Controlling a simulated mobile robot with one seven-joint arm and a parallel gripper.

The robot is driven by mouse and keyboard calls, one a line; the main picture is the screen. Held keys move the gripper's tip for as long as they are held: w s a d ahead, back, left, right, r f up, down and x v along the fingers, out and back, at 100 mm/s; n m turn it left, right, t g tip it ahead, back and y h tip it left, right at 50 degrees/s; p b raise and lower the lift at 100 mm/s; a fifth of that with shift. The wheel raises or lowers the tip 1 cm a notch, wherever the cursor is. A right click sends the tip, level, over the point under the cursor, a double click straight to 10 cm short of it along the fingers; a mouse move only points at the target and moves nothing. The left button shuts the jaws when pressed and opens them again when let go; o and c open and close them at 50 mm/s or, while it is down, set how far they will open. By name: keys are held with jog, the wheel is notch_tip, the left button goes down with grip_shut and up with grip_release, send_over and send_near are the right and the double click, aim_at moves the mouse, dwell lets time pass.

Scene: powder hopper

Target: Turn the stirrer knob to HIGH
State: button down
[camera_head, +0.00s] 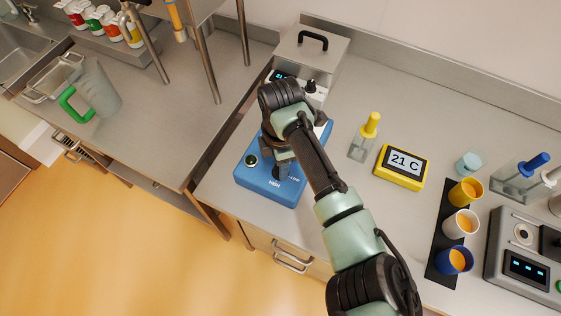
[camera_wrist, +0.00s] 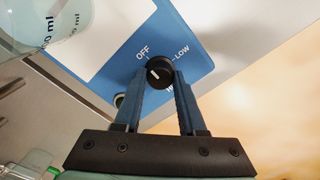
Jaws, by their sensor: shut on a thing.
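The blue stirrer (camera_head: 245,176) sits on the bench below my arm, and its front also shows in the wrist view (camera_wrist: 196,50). Its black knob (camera_wrist: 160,72) has a white pointer mark, which appears to lie toward the OFF side. The OFF and LOW labels are readable in the wrist view; the HIGH label there is mostly hidden by a finger. My gripper (camera_wrist: 159,80) is shut on the knob, one finger on each side.
A clear beaker (camera_wrist: 40,20) with ml marks stands on the stirrer's pale top. A yellow display (camera_head: 402,167) reading 21 C, a yellow-handled tool in a stand (camera_head: 370,125) and several cups are to the right. A steel box (camera_head: 312,50) stands behind. Metal legs (camera_head: 207,65) rise at left.

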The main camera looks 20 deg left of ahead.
jog(key=m+p, duration=0.2)
jog(key=m, duration=0.2)
jog(key=shift+r, duration=0.15)
jog(key=m+p, duration=0.2)
jog(key=m, duration=0.3)
jog(key=shift+m+p, duration=0.3)
jog(key=shift+m, duration=0.1)
jog(key=m+p, duration=0.1)
jog(key=m, duration=0.3)
jog(key=m+p, duration=0.1)
jog(key=m, duration=0.4)
jog(key=shift+p, duration=0.35)
jog(key=m, duration=0.4)
jog(key=shift+m+p, duration=0.3)
jog(key=shift+p, duration=0.1)
jog(key=m, duration=0.3)
jog(key=shift+m, duration=0.3)
jog(key=m+p, duration=0.1)
jog(key=m, duration=0.3)
jog(key=shift+m, duration=2.3)
jog(key=shift+w, duration=0.1)
